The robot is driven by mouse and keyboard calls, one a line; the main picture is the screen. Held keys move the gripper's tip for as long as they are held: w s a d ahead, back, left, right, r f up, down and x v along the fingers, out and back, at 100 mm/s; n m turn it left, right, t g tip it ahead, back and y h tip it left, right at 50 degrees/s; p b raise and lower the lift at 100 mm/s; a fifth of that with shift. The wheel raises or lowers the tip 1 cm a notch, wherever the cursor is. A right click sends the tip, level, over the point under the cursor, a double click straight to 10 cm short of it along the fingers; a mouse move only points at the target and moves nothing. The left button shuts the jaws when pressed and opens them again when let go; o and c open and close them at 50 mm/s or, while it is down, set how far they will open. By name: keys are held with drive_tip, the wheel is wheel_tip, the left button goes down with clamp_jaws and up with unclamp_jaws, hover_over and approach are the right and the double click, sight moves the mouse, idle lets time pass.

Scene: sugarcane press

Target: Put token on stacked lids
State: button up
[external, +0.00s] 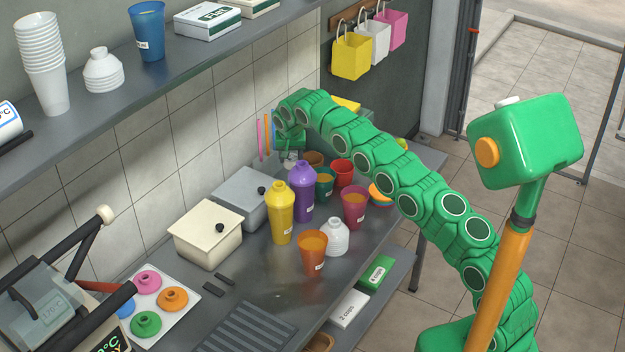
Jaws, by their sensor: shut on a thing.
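My gripper (289,160) is at the back of the counter, beside the coloured straws and above the cups. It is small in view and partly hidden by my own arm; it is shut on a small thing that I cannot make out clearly. I cannot pick out the token for certain. White stacked lids (334,238) stand on the counter between an orange cup and a maroon cup, well in front of my gripper. Another white lid stack (103,70) stands on the upper shelf.
Cream (207,235) and grey (240,195) lidded boxes stand along the wall. The counter's front edge is close to the lids.

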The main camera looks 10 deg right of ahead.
drive_tip(key=s+d+r+n, duration=0.1)
drive_tip(key=s+d+r, duration=0.5)
drive_tip(key=s+d, duration=0.2)
drive_tip(key=shift+s+d+r, duration=0.25)
drive_tip(key=shift+s+r, duration=0.1)
drive_tip(key=shift+s, duration=0.8)
drive_tip(key=s+r, duration=0.1)
drive_tip(key=s, duration=0.5)
drive_tip(key=s+r, duration=0.2)
drive_tip(key=s, duration=0.4)
drive_tip(key=s+d+r, duration=0.1)
drive_tip(key=s+r, duration=0.1)
drive_tip(key=s, duration=0.4)
drive_tip(key=shift+r, duration=0.15)
drive_tip(key=s+d, duration=0.5)
drive_tip(key=s, duration=0.7)
approach(334, 219)
drive_tip(key=shift+d, duration=0.6)
drive_tip(key=shift+w+a+f, duration=0.35)
drive_tip(key=shift+w+f, duration=0.35)
drive_tip(key=shift+f, duration=1.75)
drive_tip(key=shift+f, duration=0.1)
